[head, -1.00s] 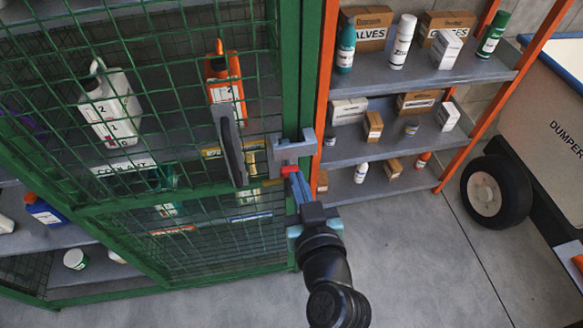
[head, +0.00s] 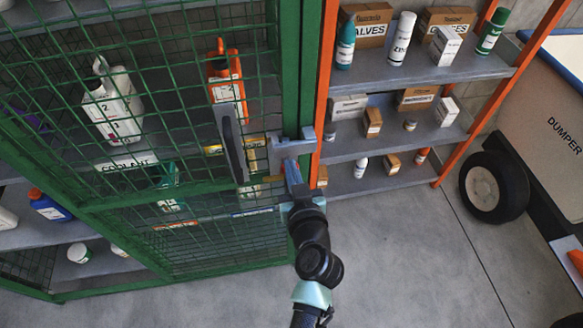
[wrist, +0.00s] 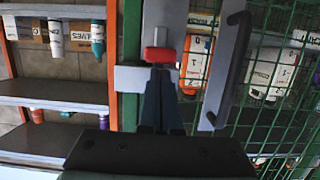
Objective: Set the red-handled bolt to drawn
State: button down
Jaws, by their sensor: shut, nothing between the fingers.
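The red bolt handle (wrist: 158,55) shows in the wrist view, in front of a pale grey upright plate. In the head view it is hidden behind my gripper. The grey bolt housing (head: 293,147) sits on the green frame at the right edge of the mesh door (head: 150,190). My gripper (head: 291,165) is shut and empty, with its fingertips (wrist: 159,72) right at the red handle. I cannot tell whether they touch it. A long dark pull handle (wrist: 232,70) stands beside the bolt on the door.
Behind the mesh are a white jug (head: 112,105) and an orange bottle (head: 226,85). An orange-framed shelf (head: 425,70) with boxes and bottles stands right of the cage. A dumper (head: 550,120) is at the far right. The floor (head: 420,260) between is clear.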

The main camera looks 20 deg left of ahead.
jog(key=shift+f, duration=0.1)
notch_tip(320, 180, down, 4)
jog(key=b, duration=0.4)
jog(key=shift+r+b, duration=0.25)
jog(key=shift+b, duration=0.15)
notch_tip(320, 180, up, 5)
jog(key=p, duration=0.3)
jog(key=shift+w, duration=0.15)
jog(key=f+b+v, duration=0.1)
jog(key=b+v, duration=0.2)
jog(key=v, duration=0.7)
